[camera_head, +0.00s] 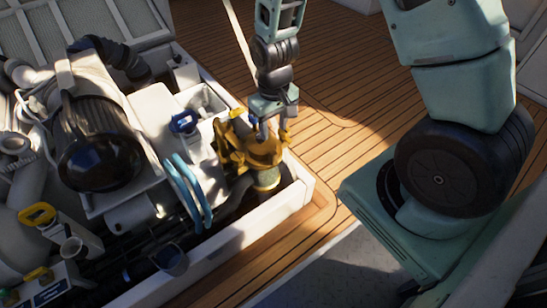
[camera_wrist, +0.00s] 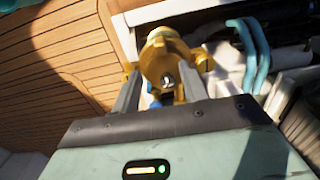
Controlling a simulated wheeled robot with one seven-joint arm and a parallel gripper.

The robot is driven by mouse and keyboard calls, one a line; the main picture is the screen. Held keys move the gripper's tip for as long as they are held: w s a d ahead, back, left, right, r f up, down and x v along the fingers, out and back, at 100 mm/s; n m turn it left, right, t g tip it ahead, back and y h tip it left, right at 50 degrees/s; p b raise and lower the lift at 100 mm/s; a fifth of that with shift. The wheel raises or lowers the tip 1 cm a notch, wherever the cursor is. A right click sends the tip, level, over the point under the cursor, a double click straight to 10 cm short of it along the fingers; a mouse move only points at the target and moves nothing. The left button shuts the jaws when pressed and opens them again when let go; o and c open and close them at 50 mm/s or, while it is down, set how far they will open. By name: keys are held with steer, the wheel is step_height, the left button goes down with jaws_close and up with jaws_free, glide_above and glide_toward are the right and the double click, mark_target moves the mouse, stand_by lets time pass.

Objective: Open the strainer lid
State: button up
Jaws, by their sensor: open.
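The brass strainer (camera_head: 264,155) stands at the right end of the engine bay, its round top facing up. In the wrist view the brass strainer (camera_wrist: 164,55) lies just beyond and between my fingers, with a small shiny fitting at its middle. My gripper (camera_head: 268,130) is above the strainer's top, pointing down, its jaws open. In the wrist view my gripper (camera_wrist: 162,88) has one finger on each side of the brass part. Whether the fingers touch it I cannot tell. A blue piece shows between the fingers, partly hidden.
A blue-handled valve (camera_head: 184,122) and light blue hoses (camera_head: 187,190) sit left of the strainer. A dark cylindrical motor (camera_head: 98,145) is farther left. The white hatch rim (camera_head: 290,205) borders the bay. Wooden deck (camera_head: 325,130) to the right is clear.

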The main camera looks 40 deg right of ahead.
mark_target(273, 152)
step_height(273, 152, down, 11)
steer(key=b, duration=0.4)
steer(key=shift+f+b, duration=0.15)
steer(key=shift+b, duration=0.25)
jaws_close()
